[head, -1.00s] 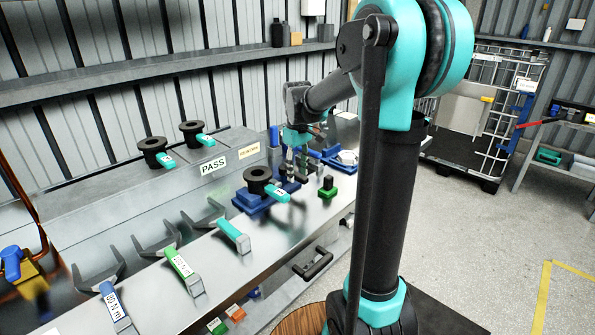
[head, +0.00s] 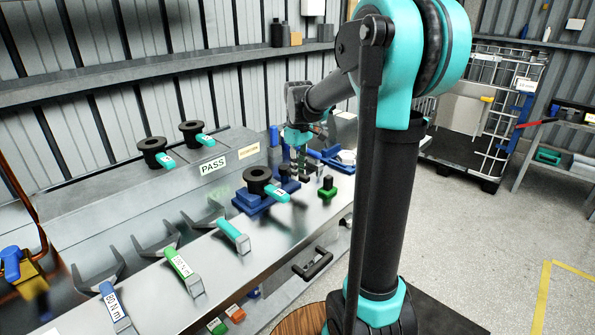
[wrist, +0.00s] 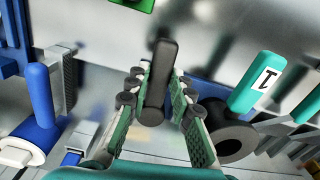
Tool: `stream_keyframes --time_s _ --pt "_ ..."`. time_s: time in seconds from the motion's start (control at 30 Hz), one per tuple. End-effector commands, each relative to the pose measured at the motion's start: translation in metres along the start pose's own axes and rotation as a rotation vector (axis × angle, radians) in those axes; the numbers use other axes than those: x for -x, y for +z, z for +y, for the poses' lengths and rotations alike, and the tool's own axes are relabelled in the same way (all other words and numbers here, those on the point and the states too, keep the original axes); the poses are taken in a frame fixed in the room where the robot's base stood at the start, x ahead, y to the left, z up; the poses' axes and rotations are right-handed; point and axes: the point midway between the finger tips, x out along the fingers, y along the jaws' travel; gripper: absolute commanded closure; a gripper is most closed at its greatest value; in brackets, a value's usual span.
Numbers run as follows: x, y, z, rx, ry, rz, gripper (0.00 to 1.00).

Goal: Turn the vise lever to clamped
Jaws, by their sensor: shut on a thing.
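The vise lever (wrist: 160,75) is a dark, rounded bar between my fingers in the wrist view. My gripper (wrist: 158,88) has its green-padded fingers shut on it, one on each side. In the head view my gripper (head: 302,170) points down just right of the blue vise (head: 252,204). There the lever is mostly hidden by my fingers. A black round part with a teal tab marked 1 (head: 257,179) sits on the vise; it also shows right of my fingers in the wrist view (wrist: 240,139).
A green block with a black knob (head: 327,190) stands close to the right of my gripper. Torque tools with a teal (head: 234,236), a green (head: 181,266) and a blue handle lie along the bench front. Two more black round parts stand on the ledge by the PASS sign (head: 213,165).

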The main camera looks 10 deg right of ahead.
Motion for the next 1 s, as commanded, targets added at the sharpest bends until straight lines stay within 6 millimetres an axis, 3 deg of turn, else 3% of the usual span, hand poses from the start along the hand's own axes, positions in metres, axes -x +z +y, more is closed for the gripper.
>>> stream_keyframes --time_s 0.57,1.0 --pt "0.0 -0.008 0.031 0.506 0.001 0.001 1.0" --pt "0.0 -0.026 0.051 0.924 0.001 0.001 1.0"
